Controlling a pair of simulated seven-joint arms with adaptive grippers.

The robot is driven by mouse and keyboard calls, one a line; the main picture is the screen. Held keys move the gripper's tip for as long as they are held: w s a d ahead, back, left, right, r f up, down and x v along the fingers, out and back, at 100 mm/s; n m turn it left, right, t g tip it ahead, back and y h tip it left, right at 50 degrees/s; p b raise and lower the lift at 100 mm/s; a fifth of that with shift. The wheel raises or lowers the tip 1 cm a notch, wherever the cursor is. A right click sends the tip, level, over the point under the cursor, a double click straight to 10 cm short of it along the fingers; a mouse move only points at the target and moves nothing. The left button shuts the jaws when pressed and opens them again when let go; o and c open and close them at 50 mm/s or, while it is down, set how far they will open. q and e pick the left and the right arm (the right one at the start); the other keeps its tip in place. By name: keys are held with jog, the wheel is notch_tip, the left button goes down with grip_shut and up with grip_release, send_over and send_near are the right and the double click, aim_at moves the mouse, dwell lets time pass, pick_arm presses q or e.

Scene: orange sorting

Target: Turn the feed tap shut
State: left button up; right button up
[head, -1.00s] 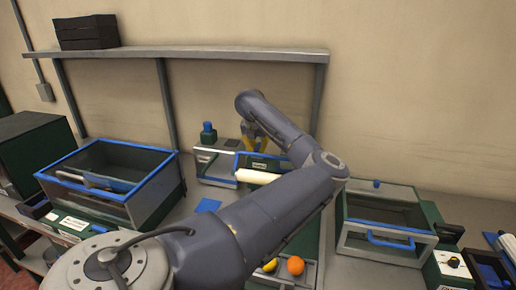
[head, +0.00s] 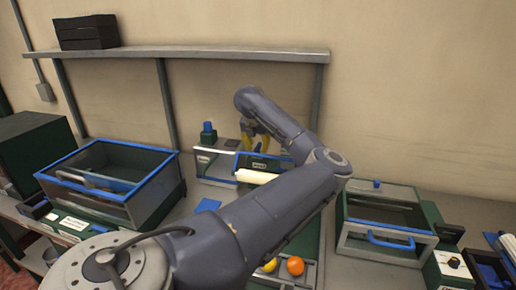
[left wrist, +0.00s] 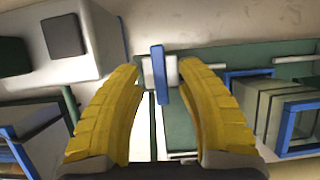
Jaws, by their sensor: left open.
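The feed tap shows in the left wrist view as a blue bar handle (left wrist: 158,76) on a pale block, set in line with a green pipe or rail. The handle stands roughly lengthwise in the picture, between my left gripper's yellow fingers. My left gripper (left wrist: 160,92) is open, with a visible gap on each side of the handle; I cannot tell its exact depth to it. In the head view the left gripper (head: 255,138) is over the back of the bench, partly behind my own arm, and the tap cannot be made out there. My right gripper is out of view.
A blue-rimmed bin (head: 155,197) stands at left and a lidded box with a blue handle (head: 385,240) at right. A white roller (head: 256,177) lies below the gripper. An orange (head: 295,265) and a yellow fruit (head: 270,265) sit near my forearm. A shelf (head: 200,54) runs above.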

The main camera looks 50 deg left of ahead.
pick_arm(q)
jog(key=v, duration=1)
jog(key=shift+s+r, duration=0.15)
jog(key=shift+r, duration=0.05)
